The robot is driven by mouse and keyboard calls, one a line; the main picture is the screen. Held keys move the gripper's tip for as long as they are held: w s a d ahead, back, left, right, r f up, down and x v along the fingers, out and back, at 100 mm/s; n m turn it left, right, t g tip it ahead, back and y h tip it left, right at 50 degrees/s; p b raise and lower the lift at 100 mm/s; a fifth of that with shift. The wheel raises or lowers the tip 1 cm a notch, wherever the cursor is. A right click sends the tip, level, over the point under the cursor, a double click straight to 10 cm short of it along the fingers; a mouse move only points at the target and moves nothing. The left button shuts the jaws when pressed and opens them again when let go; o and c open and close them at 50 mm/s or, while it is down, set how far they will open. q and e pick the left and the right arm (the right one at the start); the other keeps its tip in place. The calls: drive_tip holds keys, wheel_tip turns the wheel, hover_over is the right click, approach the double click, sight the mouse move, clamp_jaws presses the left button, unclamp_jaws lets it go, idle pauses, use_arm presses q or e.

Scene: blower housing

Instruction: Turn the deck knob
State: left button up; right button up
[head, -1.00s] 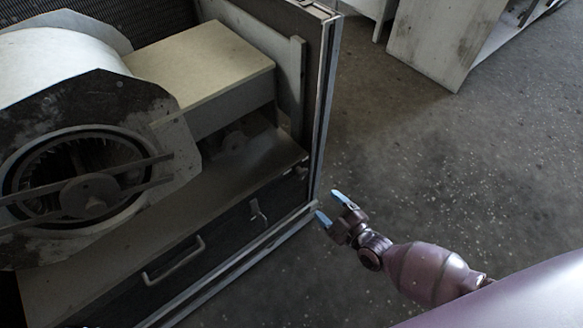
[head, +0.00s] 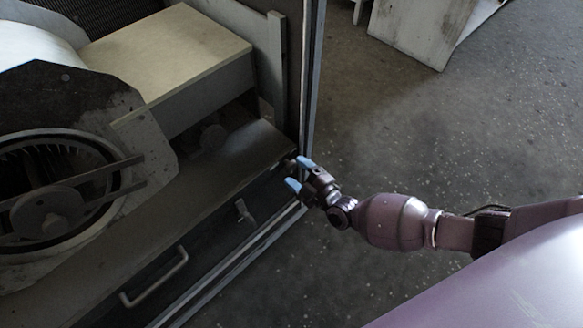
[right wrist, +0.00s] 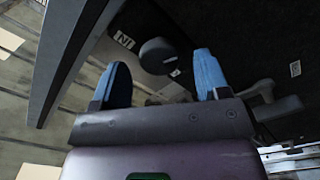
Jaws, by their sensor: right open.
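The deck knob (right wrist: 157,54) is a round dark knob with a small pale mark, seen in the right wrist view between and beyond my fingertips. In the head view the knob (head: 289,163) is small and dark at the right end of the dark front panel, close to the fingertips. My right gripper (head: 299,174) is open with blue fingertips, just in front of the panel's right end. In the right wrist view the gripper (right wrist: 160,66) has nothing between its fingers, and the knob looks a little beyond them. My left gripper is not in view.
A metal upright (head: 312,90) of the housing frame stands close beside the right gripper. A latch lever (head: 243,210) and a pull handle (head: 155,278) sit on the panel. The blower (head: 60,190) is at the left. Open floor (head: 450,130) lies to the right.

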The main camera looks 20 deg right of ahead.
drive_tip(key=shift+x, duration=1)
drive_tip(key=shift+c, duration=0.3)
drive_tip(key=c, duration=0.9)
